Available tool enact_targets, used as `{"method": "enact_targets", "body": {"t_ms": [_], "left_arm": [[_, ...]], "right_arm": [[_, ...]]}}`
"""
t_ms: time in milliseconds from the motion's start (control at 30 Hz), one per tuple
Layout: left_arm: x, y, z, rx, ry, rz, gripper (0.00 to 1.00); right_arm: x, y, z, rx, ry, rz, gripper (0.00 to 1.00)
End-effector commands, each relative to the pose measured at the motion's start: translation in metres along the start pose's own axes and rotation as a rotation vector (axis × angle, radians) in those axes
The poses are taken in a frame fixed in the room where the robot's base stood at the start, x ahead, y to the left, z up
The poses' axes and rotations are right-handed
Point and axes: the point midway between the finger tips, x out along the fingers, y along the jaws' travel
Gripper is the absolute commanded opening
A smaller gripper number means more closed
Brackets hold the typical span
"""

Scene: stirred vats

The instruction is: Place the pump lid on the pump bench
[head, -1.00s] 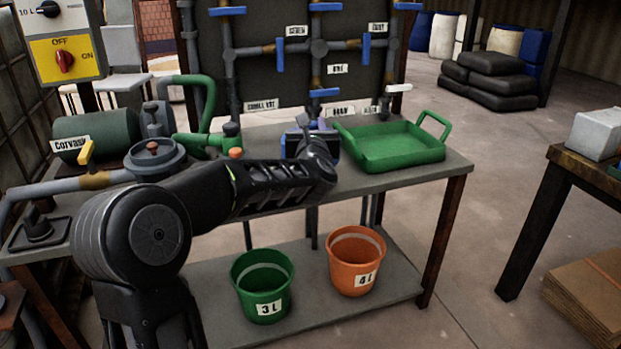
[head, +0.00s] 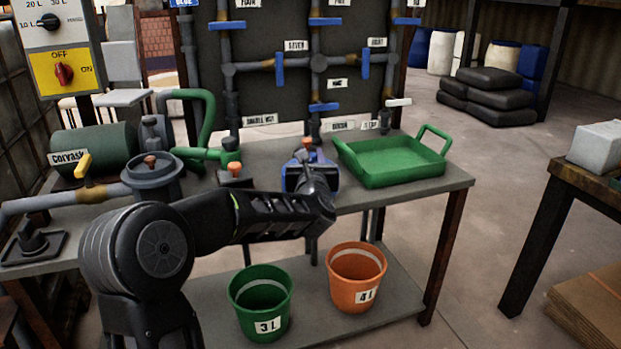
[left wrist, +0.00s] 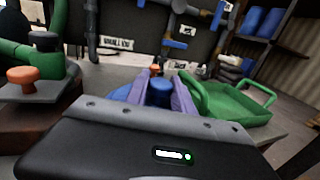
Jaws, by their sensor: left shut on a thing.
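My left gripper (head: 311,172) reaches over the grey pump bench (head: 262,157), short of the green tray. In the left wrist view its blue-purple fingers (left wrist: 160,95) are shut on a small round blue part, which I take to be the knob of the pump lid (left wrist: 161,92). An orange knob (head: 307,143) shows just beyond the fingers. The grey pump pot (head: 152,182) stands on the left, with an orange-brown knob at its top. My right gripper is out of view.
A green tray (head: 395,175) stands on the bench's right end. Green piping (head: 208,155) and another orange knob (head: 234,169) are left of the gripper. A valve board (head: 275,100) rises behind. A green bucket (head: 262,318) and an orange bucket (head: 352,292) stand on the lower shelf.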

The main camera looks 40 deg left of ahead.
Motion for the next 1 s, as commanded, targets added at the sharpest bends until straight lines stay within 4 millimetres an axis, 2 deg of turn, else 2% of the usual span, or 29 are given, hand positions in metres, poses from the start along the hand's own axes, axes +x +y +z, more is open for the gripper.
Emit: {"method": "enact_targets", "body": {"t_ms": [167,400,467,867,900,1000], "left_arm": [[0.000,0.000,-0.005,0.001,0.000,0.001,0.00],[0.000,0.000,-0.043,0.001,0.003,0.001,0.00],[0.000,0.000,-0.048,0.000,0.001,0.001,0.00],[0.000,0.000,-0.051,0.000,-0.001,0.001,0.00],[0.000,0.000,-0.051,0.000,0.000,0.001,0.31],[0.000,0.000,-0.051,0.000,0.000,0.001,0.39]], "right_arm": [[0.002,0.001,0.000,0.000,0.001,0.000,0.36],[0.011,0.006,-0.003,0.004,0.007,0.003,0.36],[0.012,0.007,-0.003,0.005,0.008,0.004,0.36],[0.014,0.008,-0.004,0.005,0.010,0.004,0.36],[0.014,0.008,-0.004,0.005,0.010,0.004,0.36],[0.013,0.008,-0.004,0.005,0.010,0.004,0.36]]}}
